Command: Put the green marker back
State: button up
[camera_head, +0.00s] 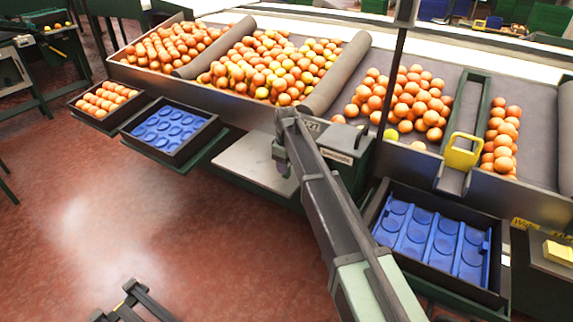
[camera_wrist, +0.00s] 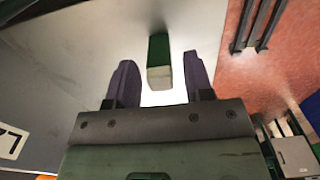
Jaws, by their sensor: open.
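The green marker (camera_wrist: 158,48) shows in the wrist view as a short block, green at the far end and white at the near end. It lies between the two dark purple fingers of my gripper (camera_wrist: 159,66), with a visible gap on each side. My gripper is open and does not grip it. In the head view my gripper (camera_head: 284,164) is low over the pale grey shelf (camera_head: 240,162). I cannot make out the marker there; the gripper or arm may hide it.
A green box (camera_head: 345,160) stands close to the right of my gripper. A tray with a blue insert (camera_head: 168,128) is to the left, a larger blue-lined crate (camera_head: 432,236) to the right. Heaps of oranges (camera_head: 270,68) lie behind.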

notch_tip(320, 180, up, 10)
jog(key=p, duration=0.8)
jog(key=shift+f, duration=0.15)
jog(key=s+d+m, duration=0.6)
jog(key=s+d, duration=0.5)
jog(key=s, duration=0.5)
jog(key=s+d+m, duration=0.6)
jog(key=s+d, duration=0.5)
jog(key=s, duration=0.5)
notch_tip(320, 180, up, 7)
jog(key=p, duration=0.7)
jog(key=shift+s+d, duration=0.15)
jog(key=shift+d, duration=0.05)
